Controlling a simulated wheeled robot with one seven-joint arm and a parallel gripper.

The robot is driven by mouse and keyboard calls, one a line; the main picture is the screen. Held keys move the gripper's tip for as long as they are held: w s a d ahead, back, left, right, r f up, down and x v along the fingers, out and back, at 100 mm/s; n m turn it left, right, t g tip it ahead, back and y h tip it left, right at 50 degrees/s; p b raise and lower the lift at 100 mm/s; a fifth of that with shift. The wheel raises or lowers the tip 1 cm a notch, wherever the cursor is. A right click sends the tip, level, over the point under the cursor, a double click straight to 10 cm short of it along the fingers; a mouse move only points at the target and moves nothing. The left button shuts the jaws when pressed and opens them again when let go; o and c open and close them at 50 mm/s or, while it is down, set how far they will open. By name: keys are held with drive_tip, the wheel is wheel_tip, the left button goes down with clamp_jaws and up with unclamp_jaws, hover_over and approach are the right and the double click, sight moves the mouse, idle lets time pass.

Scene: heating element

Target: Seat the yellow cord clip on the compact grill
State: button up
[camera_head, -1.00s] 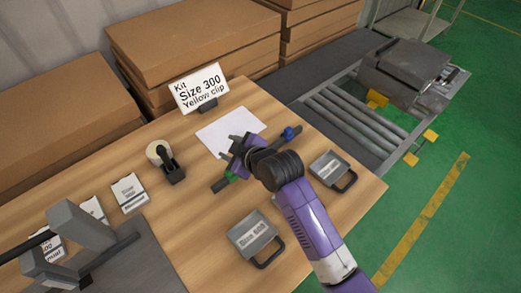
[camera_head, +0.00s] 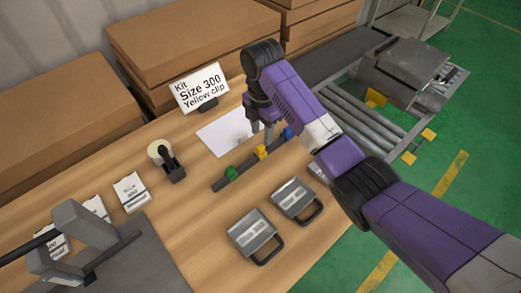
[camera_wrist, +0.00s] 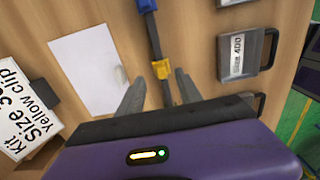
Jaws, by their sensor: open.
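A yellow clip (camera_head: 261,152) sits mid-way along a dark rail, between a green clip (camera_head: 231,173) and a blue clip (camera_head: 287,133). My gripper (camera_head: 263,137) points down just above the rail, open and empty. In the wrist view the yellow clip (camera_wrist: 161,69) lies between and just beyond its fingertips (camera_wrist: 160,84); contact cannot be told. Three grey grills with handles lie on the near side: a front one (camera_head: 253,233), a middle one (camera_head: 294,199) labelled Size 400 (camera_wrist: 237,55), and a far one (camera_head: 318,172) mostly hidden by my arm. Its label is unreadable.
A white sheet (camera_head: 222,132) lies behind the rail, near a sign (camera_head: 200,88) reading Size 300, Yellow clip. A tape dispenser (camera_head: 170,165) and labelled packets (camera_head: 131,190) stand left. Cardboard boxes (camera_head: 190,45) line the back; a roller conveyor (camera_head: 350,120) is at right.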

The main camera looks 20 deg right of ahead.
sight(261, 147)
drive_tip(key=shift+s+a+f+p, duration=0.15)
drive_tip(key=shift+f+p, duration=0.15)
drive_tip(key=shift+f, duration=1.05)
drive_tip(key=shift+s+a+f+p, duration=0.15)
drive_tip(key=shift+f+p, duration=0.15)
drive_tip(key=shift+f, duration=1.05)
drive_tip(key=shift+w, duration=0.1)
clamp_jaws()
